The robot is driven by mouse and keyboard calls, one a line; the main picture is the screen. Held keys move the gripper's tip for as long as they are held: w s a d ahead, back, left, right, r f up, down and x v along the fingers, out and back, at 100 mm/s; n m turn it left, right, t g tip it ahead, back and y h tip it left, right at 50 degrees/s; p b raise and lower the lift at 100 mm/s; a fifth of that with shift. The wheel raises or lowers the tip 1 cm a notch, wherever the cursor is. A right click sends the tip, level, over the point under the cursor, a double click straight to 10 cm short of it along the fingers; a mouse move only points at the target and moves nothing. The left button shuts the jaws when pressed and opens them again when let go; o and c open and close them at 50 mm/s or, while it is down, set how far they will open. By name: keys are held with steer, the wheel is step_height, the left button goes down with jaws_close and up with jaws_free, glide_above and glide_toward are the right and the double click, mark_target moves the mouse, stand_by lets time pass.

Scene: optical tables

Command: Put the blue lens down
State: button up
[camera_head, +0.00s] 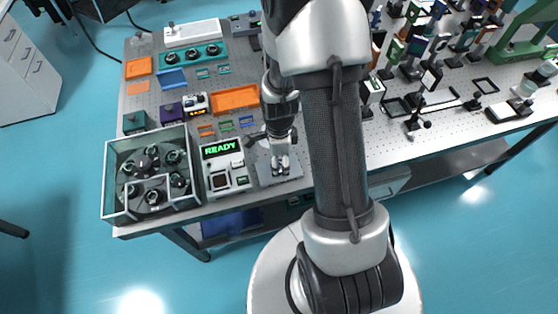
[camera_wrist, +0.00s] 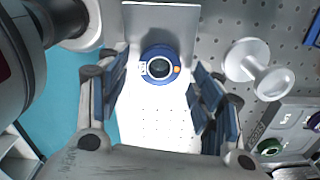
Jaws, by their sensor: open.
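The blue lens (camera_wrist: 159,65) shows in the wrist view as a round blue ring with a dark centre and a small orange spot. It sits at a pale plate (camera_wrist: 160,18), centred between my fingers. My gripper (camera_wrist: 160,88) is open, with one blue-padded finger to each side of the lens and visible gaps between. In the head view, my gripper (camera_head: 279,150) is over the grey plate at the table's front edge, beside the instrument reading READY (camera_head: 221,150). I cannot make out the lens there.
A white spool-shaped piece (camera_wrist: 258,68) stands right of the fingers in the wrist view. A clear-walled box (camera_head: 110,190) with several dark round parts stands left of the instrument. Orange trays (camera_head: 236,98) lie behind. Crowded optical mounts (camera_head: 415,122) stand at the right.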

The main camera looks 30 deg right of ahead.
step_height(320, 180, up, 18)
steer(key=a+f+n+t+p, duration=0.1)
steer(key=a+n+p, duration=0.1)
steer(key=n+p, duration=0.15)
steer(key=s+a+r+n+t, duration=0.1)
steer(key=s+a+r+n, duration=0.3)
steer(key=s+r+n, duration=0.2)
steer(key=s+a+r+n+t, duration=0.2)
steer(key=s+a+r+n, duration=0.2)
steer(key=s+r+n, duration=0.3)
step_height(320, 180, up, 3)
steer(key=n+b, duration=0.1)
steer(key=n, duration=0.6)
steer(key=shift+s+a+t, duration=0.3)
steer(key=shift+a, duration=0.05)
